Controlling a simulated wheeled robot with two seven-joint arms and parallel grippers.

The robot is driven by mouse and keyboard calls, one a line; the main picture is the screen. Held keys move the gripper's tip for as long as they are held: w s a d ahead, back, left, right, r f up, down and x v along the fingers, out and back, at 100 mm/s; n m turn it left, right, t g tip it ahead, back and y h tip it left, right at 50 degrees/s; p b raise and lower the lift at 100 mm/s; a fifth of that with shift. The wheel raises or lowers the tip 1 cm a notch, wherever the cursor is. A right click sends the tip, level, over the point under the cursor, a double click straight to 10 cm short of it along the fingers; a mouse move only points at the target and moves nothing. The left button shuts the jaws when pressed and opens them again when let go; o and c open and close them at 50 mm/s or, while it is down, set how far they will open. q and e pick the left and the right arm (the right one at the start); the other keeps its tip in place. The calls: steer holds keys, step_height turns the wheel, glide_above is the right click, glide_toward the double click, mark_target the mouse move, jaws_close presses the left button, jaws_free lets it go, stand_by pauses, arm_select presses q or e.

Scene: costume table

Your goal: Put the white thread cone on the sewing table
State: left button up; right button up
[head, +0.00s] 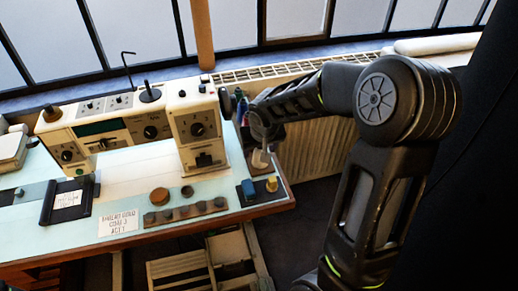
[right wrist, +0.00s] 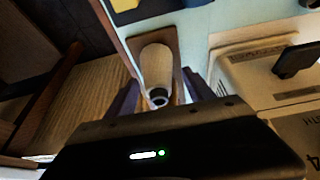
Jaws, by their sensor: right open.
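The white thread cone (right wrist: 156,66) shows in the right wrist view, between the two dark fingers of my right gripper (right wrist: 160,98). The fingers are open, with a visible gap on either side of the cone. The cone is on or over a brown wooden piece at the table's edge; its exact support is unclear. In the head view the cone (head: 261,158) is partly hidden below my right gripper (head: 258,138), by the right end of the sewing table (head: 130,176). My left gripper is out of view.
A cream sewing machine (head: 199,127) stands close left of my right gripper. A blue block (head: 248,189) and a yellow spool (head: 271,184) sit at the near right corner. A radiator (head: 315,150) is behind; a wooden crate (head: 232,255) is below.

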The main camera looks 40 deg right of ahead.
steer(key=v, duration=0.7)
steer(key=shift+s+r, duration=0.1)
steer(key=shift+r, duration=0.05)
stand_by(0.7)
